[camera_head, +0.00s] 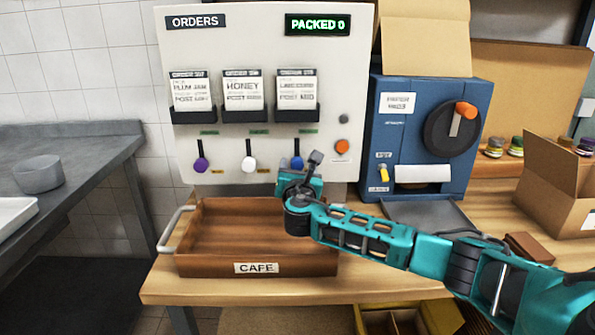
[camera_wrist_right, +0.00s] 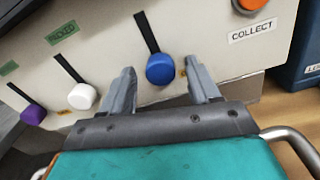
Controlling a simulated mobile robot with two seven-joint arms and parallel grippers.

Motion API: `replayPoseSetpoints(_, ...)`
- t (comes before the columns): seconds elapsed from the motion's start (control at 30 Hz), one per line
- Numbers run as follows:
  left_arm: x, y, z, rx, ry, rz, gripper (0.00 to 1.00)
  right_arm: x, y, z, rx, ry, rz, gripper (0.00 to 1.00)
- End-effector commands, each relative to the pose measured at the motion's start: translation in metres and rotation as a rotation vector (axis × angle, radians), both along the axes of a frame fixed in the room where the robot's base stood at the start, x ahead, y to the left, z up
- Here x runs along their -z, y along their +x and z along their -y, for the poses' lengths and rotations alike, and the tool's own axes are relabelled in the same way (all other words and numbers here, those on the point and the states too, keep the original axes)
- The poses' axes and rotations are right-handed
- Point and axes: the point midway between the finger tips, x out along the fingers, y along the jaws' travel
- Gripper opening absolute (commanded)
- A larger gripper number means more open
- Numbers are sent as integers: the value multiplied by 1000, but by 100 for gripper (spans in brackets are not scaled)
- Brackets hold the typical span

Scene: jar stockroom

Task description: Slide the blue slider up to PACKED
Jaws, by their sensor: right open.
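The blue slider (camera_head: 297,163) is a round knob at the lower end of its dark vertical slot on the white orders panel (camera_head: 256,40), under the third order card. In the right wrist view the blue knob (camera_wrist_right: 160,69) sits between the two fingers, a little beyond their tips, with the slot running up above it. My right gripper (camera_head: 309,167) is in front of the panel, just below and right of the knob; its open fingers (camera_wrist_right: 162,82) stand apart on either side. Green labels sit above the slots; one reads PACKED (camera_wrist_right: 62,33). My left gripper is not in view.
A purple slider (camera_head: 201,165) and a white slider (camera_head: 249,163) also sit low in their slots to the left. An orange button (camera_head: 342,146) is to the right. A wooden CAFE tray (camera_head: 290,264) stands below, and a blue machine (camera_head: 470,92) stands right of the panel.

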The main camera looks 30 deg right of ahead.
Motion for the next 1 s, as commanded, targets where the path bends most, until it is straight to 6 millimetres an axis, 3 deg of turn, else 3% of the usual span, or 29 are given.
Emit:
replayPoseSetpoints(0.27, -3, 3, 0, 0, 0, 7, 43, 0, 1, 1, 0, 0, 0, 61)
replayPoseSetpoints(0.9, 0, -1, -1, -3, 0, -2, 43, 0, 1, 1, 0, 0, 0, 0)
replayPoseSetpoints(1.0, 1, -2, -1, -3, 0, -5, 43, 0, 1, 1, 0, 0, 0, 0)
